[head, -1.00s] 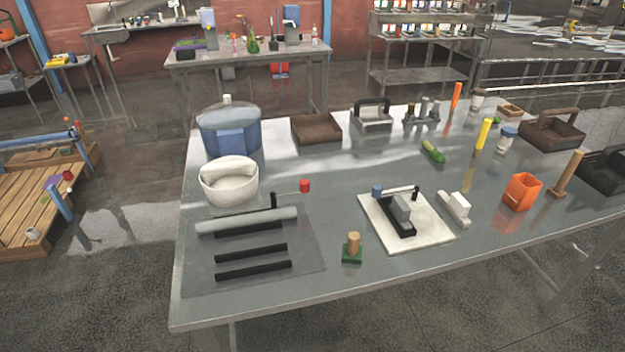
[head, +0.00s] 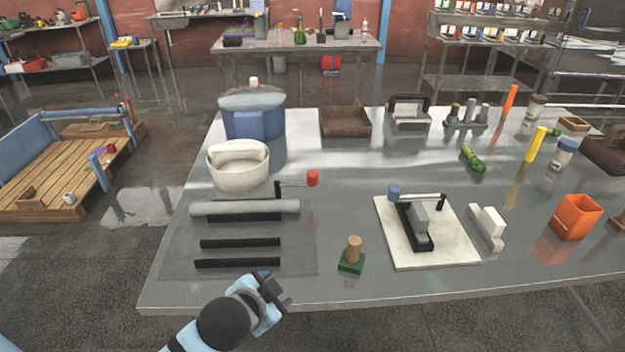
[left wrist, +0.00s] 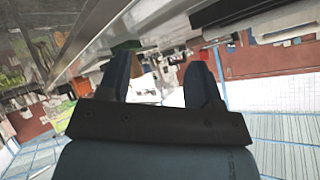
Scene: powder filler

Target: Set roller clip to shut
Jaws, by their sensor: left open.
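A long grey roller (head: 245,208) lies across the back of a flat grey plate (head: 180,235) on the table's left part. A black post with a lever ending in a red knob (head: 313,178) stands at the roller's back right; the lever lies roughly level, pointing right. I cannot tell for sure whether this clip is open or shut. My left gripper (head: 274,288) is at the table's front edge, in front of the plate and apart from it. Its two fingers, also in the left wrist view (left wrist: 160,80), are spread and empty. My right gripper is not in view.
A wooden-handled stamp with green base (head: 352,256) stands right of the plate. Right of it is a white board (head: 455,248) with a blue-knobbed lever device (head: 416,222). A white bowl (head: 238,172) and blue pot (head: 252,120) stand behind the roller. The front left table edge is bare.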

